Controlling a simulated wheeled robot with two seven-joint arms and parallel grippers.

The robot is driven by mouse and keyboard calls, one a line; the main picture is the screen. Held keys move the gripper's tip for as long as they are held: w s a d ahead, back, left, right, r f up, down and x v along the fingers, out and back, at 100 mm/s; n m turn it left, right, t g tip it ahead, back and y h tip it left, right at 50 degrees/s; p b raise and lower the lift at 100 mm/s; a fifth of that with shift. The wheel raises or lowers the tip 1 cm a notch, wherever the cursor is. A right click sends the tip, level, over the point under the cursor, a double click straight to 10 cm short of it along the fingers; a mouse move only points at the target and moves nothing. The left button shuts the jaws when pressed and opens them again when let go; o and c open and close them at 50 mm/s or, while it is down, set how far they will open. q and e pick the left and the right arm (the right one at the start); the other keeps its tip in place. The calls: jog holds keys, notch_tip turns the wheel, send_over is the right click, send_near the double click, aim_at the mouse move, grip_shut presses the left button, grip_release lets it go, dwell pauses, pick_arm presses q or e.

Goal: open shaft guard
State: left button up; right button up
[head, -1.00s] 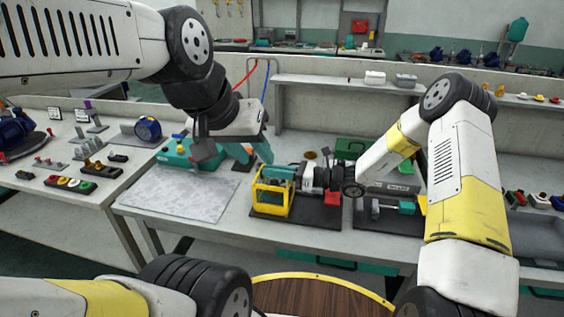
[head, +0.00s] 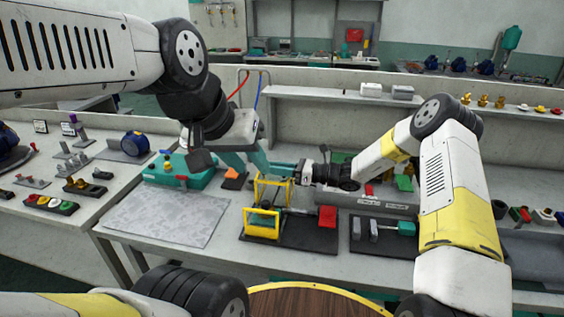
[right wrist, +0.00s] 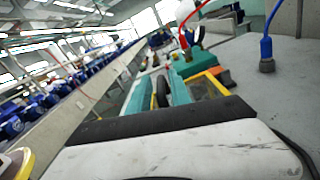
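The shaft guard, a yellow frame (head: 273,191), stands raised above a black base plate in the head view. A lower yellow frame part (head: 262,225) sits on the plate, with a shaft and a red block (head: 327,216) to its right. My right gripper (head: 281,169) is at the top of the raised frame; its teal fingers overlap it, and whether they grip it is unclear. The right wrist view shows yellow framing (right wrist: 207,84) beside a teal finger. My left gripper (head: 248,163) hangs open just left of the frame, its fingers apart with nothing visible between them.
A teal case (head: 178,172) and a bare grey mat (head: 166,218) lie to the left. Another black plate (head: 385,238) with a grey and teal part is to the right. A raised shelf (head: 330,97) runs along the back.

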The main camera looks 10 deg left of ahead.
jog(key=shift+o, duration=0.2)
jog(key=d, duration=0.7)
jog(key=shift+s+d, duration=0.15)
jog(key=shift+d, duration=0.25)
jog(key=s+d+r+n+g+h, duration=0.2)
jog(key=s+d+r+n+h, duration=0.3)
jog(key=s+r+n+h, duration=0.5)
jog(key=s+d+r+n+t+h, duration=0.3)
jog(key=s+d+r+n, duration=0.2)
jog(key=s+d, duration=0.3)
jog(key=s+d+r+n+t+h, duration=0.2)
jog(key=s+d+r+n+t, duration=0.2)
jog(key=s+d, duration=0.5)
jog(key=s+r+n, duration=0.2)
jog(key=s, duration=0.1)
jog(key=shift+s+d+r+t+h, duration=0.2)
jog(key=shift+d+t+h, duration=0.1)
jog(key=shift+h, duration=0.1)
jog(key=shift+a, duration=0.1)
